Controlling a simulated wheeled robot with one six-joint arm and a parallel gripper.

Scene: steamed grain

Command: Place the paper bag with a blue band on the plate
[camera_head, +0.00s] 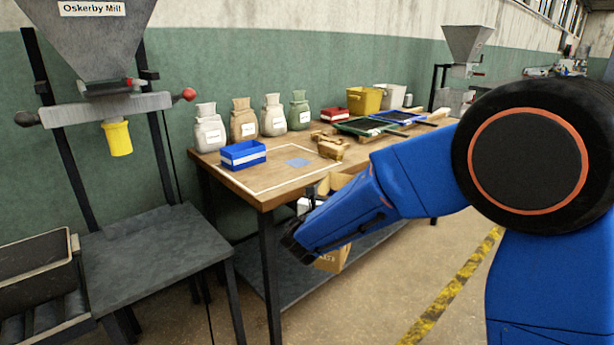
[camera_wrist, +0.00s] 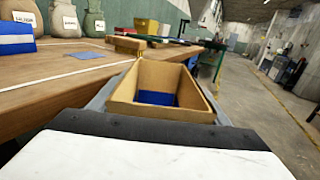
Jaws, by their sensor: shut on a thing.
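My gripper (camera_wrist: 160,104) is shut on an open-topped brown paper bag (camera_wrist: 190,77), with a grey finger on each side of it. A dark blue patch shows within its opening; I cannot make out a band on its outside. In the head view, the bag's upper part (camera_head: 341,181) shows behind my blue arm, at the bench's front edge. Brown paper with lettering also shows below the arm. The bag's middle and my fingertips are hidden there. A flat blue-grey square (camera_head: 298,162), possibly the plate, lies bare on the bench; it also shows in the wrist view (camera_wrist: 86,54).
The wooden bench (camera_head: 235,178) holds a blue-and-white bin (camera_head: 243,155), several labelled sacks along the wall, a brown object (camera_head: 328,146), dark trays and a yellow tub (camera_head: 364,100). A mill stands at left. The bench around the blue-grey square is clear.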

